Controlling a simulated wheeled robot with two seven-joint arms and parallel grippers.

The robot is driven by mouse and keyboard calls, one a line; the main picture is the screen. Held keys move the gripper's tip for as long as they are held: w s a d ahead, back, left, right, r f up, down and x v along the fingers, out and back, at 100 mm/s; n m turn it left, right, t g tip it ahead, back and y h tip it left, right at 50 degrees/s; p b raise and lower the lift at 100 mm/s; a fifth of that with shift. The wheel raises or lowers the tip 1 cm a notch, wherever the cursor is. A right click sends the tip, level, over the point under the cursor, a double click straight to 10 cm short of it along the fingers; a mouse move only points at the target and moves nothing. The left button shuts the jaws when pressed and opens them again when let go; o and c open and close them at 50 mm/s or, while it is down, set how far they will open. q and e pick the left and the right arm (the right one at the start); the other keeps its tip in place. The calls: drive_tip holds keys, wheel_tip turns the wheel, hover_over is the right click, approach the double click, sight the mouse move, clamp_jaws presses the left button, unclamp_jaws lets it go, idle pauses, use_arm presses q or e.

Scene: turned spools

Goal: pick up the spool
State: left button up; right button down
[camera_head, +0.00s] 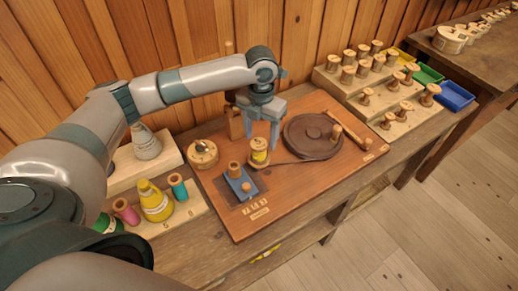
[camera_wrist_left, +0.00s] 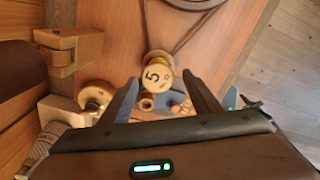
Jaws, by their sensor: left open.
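A wooden spool wound with yellow thread (camera_head: 259,152) stands on the reddish-brown board (camera_head: 225,213). In the left wrist view its round top, marked 5 (camera_wrist_left: 157,74), shows between the two fingertips. My left gripper (camera_head: 261,142) is open, with its fingers pointing down at the spool. I cannot tell whether the fingers touch it. A second, bare wooden spool (camera_head: 234,169) sits on a blue holder (camera_head: 241,186) in front of it. My right gripper is in neither view.
A dark round wheel (camera_head: 312,136) with a belt lies right of the spool. A round wooden container (camera_head: 203,154) stands to the left. Several spools fill a stepped rack (camera_head: 345,92) at the right, beside coloured trays (camera_head: 455,95). Coloured thread cones (camera_head: 154,200) stand at the left.

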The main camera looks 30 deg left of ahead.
sight(259, 144)
use_arm(q)
drive_tip(key=shift+f, duration=0.1)
drive_tip(key=shift+f+p, duration=0.2)
drive_tip(key=shift+p, duration=0.1)
drive_tip(key=f, duration=0.1)
drive_tip(key=f+p, duration=0.2)
drive_tip(key=shift+s+a+f, duration=0.1)
drive_tip(key=shift+a+f, duration=0.15)
drive_tip(key=shift+f, duration=0.55)
drive_tip(key=c, duration=0.9)
